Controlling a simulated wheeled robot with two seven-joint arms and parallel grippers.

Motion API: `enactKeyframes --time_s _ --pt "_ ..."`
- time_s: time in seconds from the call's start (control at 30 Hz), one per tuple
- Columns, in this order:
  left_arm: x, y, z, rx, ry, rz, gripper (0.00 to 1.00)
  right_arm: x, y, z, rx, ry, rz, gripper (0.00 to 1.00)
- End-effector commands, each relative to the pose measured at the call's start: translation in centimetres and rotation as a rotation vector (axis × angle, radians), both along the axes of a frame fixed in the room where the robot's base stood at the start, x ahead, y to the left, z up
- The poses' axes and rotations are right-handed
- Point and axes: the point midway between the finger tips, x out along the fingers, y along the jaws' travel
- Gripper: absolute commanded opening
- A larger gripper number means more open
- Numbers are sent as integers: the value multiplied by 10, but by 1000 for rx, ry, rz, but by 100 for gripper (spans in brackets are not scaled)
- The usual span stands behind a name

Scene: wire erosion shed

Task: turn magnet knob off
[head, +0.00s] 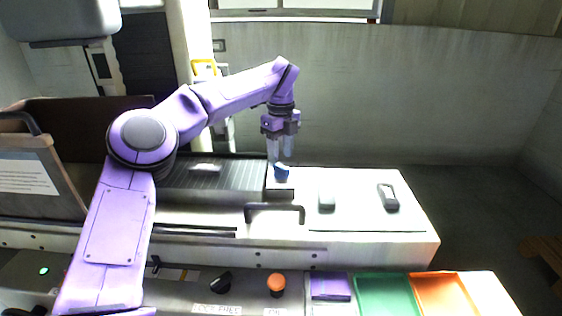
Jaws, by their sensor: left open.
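A blue knob-like piece (282,171) stands on the light block at the right end of a dark, finely ribbed plate (215,174). My left gripper (280,158) points straight down just above the blue piece. Its two pale fingers are open with nothing seen between them. The fingertips are very near the top of the blue piece; I cannot tell if they touch it. A black knob (221,282) sits on the front panel, with a small label below it. My right gripper is not in view.
A dark bar handle (274,208) sits in front of the blue piece. Two small items, a pale one (327,197) and a dark-faced one (388,197), lie to the right. An orange button (276,283), a green tray (385,291) and an orange tray (440,291) are along the front.

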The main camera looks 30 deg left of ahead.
Motion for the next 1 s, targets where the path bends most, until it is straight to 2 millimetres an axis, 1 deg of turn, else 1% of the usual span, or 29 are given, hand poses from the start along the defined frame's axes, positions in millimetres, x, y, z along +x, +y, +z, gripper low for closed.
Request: enactKeyframes --time_s 0.03,0.1,0.2,0.27,0.4,0.87,0.93,0.97,1.0 --pt "1 0 15 1 -3 2 45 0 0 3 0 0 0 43" --pt "0 1 32 1 -1 4 45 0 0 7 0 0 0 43" --pt "0 1 51 1 -1 4 45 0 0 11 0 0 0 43" --pt "0 2 58 1 -1 2 45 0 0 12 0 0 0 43" --pt "0 2 65 -1 0 2 45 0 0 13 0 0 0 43" --pt "0 2 65 -2 0 2 45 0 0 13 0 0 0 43" --pt "0 2 74 -2 0 2 45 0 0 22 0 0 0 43" --pt "0 2 83 -1 -1 2 45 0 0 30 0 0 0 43" --pt "0 2 99 -1 -1 2 45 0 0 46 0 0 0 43"
